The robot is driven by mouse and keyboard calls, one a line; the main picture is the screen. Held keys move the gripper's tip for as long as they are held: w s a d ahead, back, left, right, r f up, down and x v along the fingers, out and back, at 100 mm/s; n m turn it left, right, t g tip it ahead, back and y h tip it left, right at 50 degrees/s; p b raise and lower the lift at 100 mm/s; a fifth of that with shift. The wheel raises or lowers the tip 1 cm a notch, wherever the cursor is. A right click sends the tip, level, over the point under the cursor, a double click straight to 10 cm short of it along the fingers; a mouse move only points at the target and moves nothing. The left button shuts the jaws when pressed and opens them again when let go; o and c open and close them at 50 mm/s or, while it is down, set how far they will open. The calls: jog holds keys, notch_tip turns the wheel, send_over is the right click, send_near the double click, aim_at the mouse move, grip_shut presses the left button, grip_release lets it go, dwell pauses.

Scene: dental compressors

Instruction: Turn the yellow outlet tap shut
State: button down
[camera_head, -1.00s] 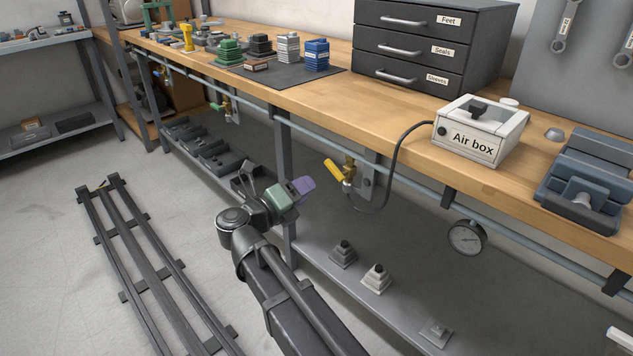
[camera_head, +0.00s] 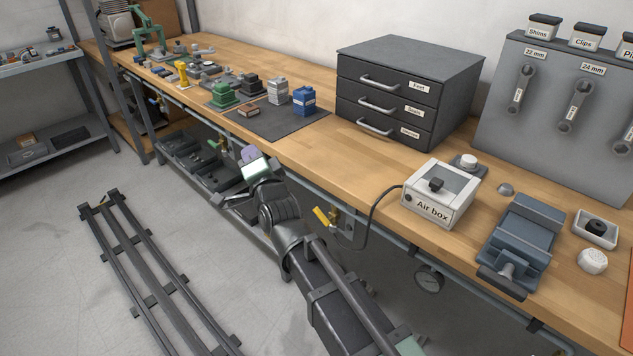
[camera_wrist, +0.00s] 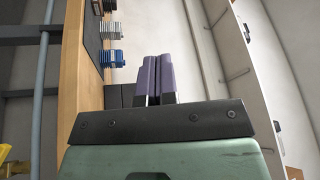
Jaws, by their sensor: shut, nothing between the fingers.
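The yellow outlet tap (camera_head: 321,216) is below the bench's front edge, its lever slanting up and to the left from a brass body (camera_head: 334,214). A dark hose runs from near it to the air box (camera_head: 437,197). In the wrist view a yellow part (camera_wrist: 10,165), probably this lever, shows at the lower left edge. My gripper (camera_head: 250,153) is at the bench's front edge, left of and higher than the tap, and touches nothing that I can see. Its purple fingers (camera_wrist: 155,80) are together and empty. My arm passes close to the tap on its left.
A green-handled tap (camera_head: 213,144) hangs farther left under the bench (camera_head: 300,150). The blue-grey air pipe runs along the bench front, with a gauge (camera_head: 429,279) to the right. A drawer cabinet (camera_head: 410,95) and a vise (camera_head: 520,240) stand on top. Floor rails (camera_head: 150,270) lie at left.

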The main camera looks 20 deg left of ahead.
jog(key=w+d+f+m+g+h, duration=0.2)
jog(key=d+f+g+h, duration=0.1)
jog(key=d+f+h, duration=1.05)
jog(key=h+b, duration=0.1)
jog(key=b, duration=0.8)
send_near(318, 209)
jog(key=x, duration=0.6)
jog(key=shift+w+d+f, duration=0.1)
jog(key=shift+w+d, duration=0.25)
jog(key=shift+d, duration=0.05)
jog(key=shift+a+f, duration=0.2)
jog(key=shift+r, duration=0.1)
jog(key=shift+w, duration=0.2)
